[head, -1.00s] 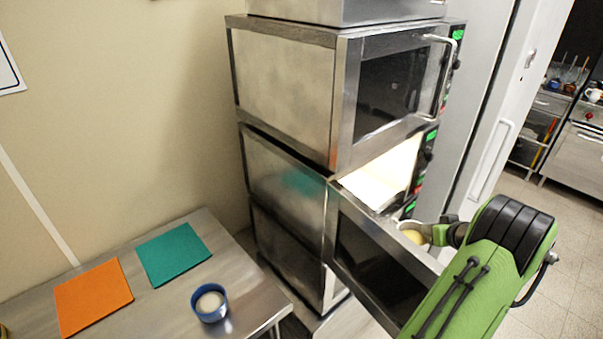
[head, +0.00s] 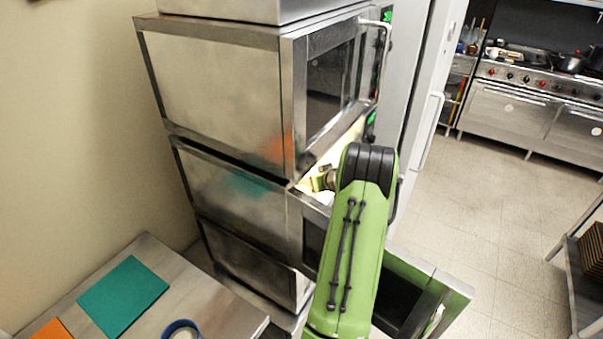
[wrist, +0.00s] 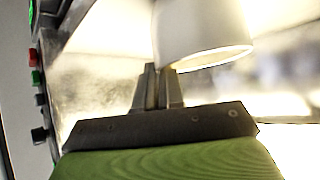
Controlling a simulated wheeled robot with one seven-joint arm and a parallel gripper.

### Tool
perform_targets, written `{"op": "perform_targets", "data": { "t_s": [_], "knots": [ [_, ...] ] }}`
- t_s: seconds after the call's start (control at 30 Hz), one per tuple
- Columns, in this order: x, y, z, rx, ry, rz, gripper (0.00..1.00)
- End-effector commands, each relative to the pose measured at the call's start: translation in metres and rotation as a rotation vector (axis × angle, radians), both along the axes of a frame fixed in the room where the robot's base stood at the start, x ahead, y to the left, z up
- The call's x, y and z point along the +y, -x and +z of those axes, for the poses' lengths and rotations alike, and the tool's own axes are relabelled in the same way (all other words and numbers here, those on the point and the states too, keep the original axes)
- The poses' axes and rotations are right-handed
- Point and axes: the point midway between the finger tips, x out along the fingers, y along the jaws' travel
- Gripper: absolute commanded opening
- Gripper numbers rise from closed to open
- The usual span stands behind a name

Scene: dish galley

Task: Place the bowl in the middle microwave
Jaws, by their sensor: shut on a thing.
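The middle microwave (head: 232,200) is the middle unit of a steel stack, with its door (head: 405,290) swung open and a bright lit cavity. My gripper (head: 324,180) reaches into its opening. In the wrist view my gripper (wrist: 158,78) is shut on the rim of a pale bowl (wrist: 205,28), which looks tilted and is washed out by the light. The bowl is hidden or too small to tell in the head view. Whether it touches the microwave floor I cannot tell.
The closed upper microwave (head: 220,85) sits just above the opening. Control knobs (wrist: 40,135) are at the left of the wrist view. A steel table (head: 205,305) at lower left holds a teal mat (head: 123,297), an orange mat (head: 50,331) and a blue bowl (head: 180,329).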

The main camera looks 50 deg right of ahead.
Motion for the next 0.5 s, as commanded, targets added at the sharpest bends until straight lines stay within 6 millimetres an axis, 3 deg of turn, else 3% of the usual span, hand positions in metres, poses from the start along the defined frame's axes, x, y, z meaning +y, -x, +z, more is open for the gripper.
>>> {"op": "perform_targets", "data": {
  "t_s": [0.27,0.5],
  "knots": [
    [0.005,-0.051,0.002,-0.003,0.001,0.002,0.00],
    [0.004,-0.050,-0.002,-0.001,0.001,-0.002,0.00]
  ]
}}
